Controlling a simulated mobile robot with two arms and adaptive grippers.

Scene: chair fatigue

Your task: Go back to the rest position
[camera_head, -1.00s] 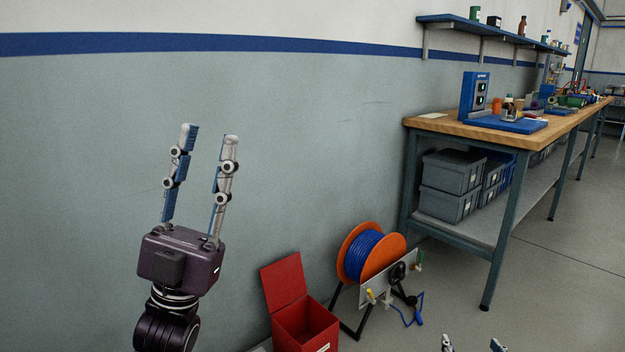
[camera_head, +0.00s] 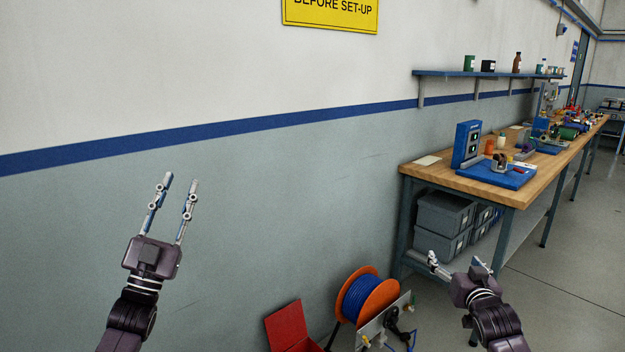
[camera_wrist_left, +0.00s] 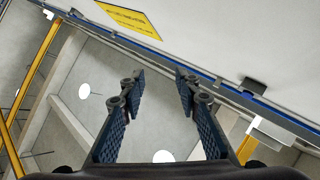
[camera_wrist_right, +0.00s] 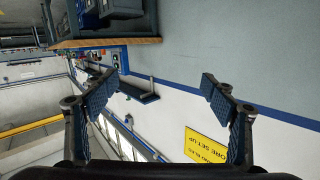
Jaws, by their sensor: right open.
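My left gripper (camera_head: 181,184) is raised in front of the grey wall at the left of the head view, fingers pointing up. Its two fingers are apart with nothing between them, as the left wrist view (camera_wrist_left: 159,84) also shows. My right gripper (camera_head: 457,262) is at the lower right of the head view, in front of the workbench's lower part. Its fingers are spread and empty in the right wrist view (camera_wrist_right: 160,92). Neither gripper touches anything that I can see.
A wooden-topped workbench (camera_head: 425,176) with grey bins (camera_head: 442,214) below stands on the right. A cable reel (camera_head: 366,298) and a red box (camera_head: 287,325) are on the floor by the wall. A shelf (camera_head: 490,73) hangs above the bench. Open floor (camera_head: 570,290) lies at the right.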

